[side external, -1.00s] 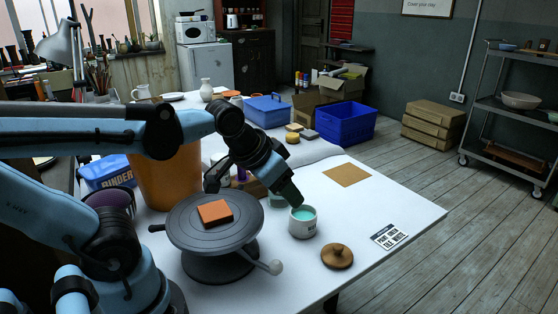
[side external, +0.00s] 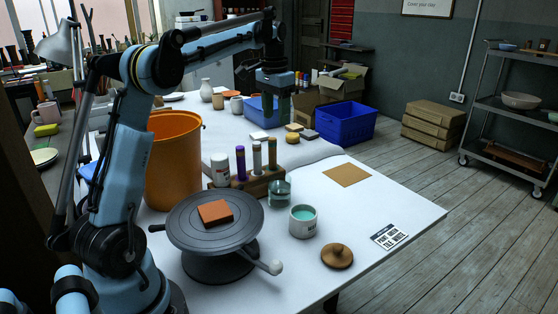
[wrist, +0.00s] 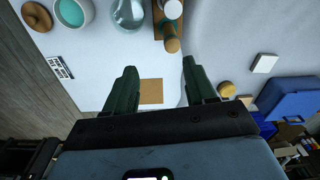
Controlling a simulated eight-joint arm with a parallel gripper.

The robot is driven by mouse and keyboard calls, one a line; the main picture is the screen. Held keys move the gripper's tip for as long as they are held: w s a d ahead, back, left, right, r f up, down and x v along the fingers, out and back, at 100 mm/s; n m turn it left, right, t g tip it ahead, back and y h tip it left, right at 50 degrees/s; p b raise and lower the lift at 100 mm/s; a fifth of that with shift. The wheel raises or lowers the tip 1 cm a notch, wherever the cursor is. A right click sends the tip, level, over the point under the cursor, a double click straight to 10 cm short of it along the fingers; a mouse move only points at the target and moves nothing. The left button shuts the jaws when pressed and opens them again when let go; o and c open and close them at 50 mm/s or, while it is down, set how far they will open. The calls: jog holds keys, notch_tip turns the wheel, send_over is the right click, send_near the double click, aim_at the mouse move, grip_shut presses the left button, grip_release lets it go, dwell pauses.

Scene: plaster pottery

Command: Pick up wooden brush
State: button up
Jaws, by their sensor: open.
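I cannot pick out a wooden brush for certain in either view. Small tan and yellow pieces lie near the table's far right edge; one yellow-tan piece (side external: 292,138) is in the side view, and a round tan piece (wrist: 227,89) is in the wrist view. They are too small to identify. My gripper (side external: 277,117) hangs fingers-down over the far part of the table, in front of the blue boxes. In the wrist view my gripper (wrist: 160,66) has its two green fingers wide apart, with nothing between them but the white table and a tan square beyond.
A wooden holder (side external: 247,186) with upright tubes, a glass jar (side external: 280,194) and a teal-filled pot (side external: 303,222) stand mid-table. A turntable (side external: 214,237) bears an orange block. An orange bucket (side external: 173,170) stands left. The tan square (side external: 347,175) lies on clear table.

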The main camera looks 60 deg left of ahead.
jog(key=a, duration=0.1)
jog(key=a+f, duration=0.1)
jog(key=shift+a+g, duration=0.3)
send_over(273, 169)
jog(key=a, duration=0.1)
jog(key=shift+w+f, duration=0.15)
jog(key=shift+f, duration=2.85)
jog(key=shift+w+f, duration=0.1)
jog(key=shift+f, duration=2.9)
grip_shut()
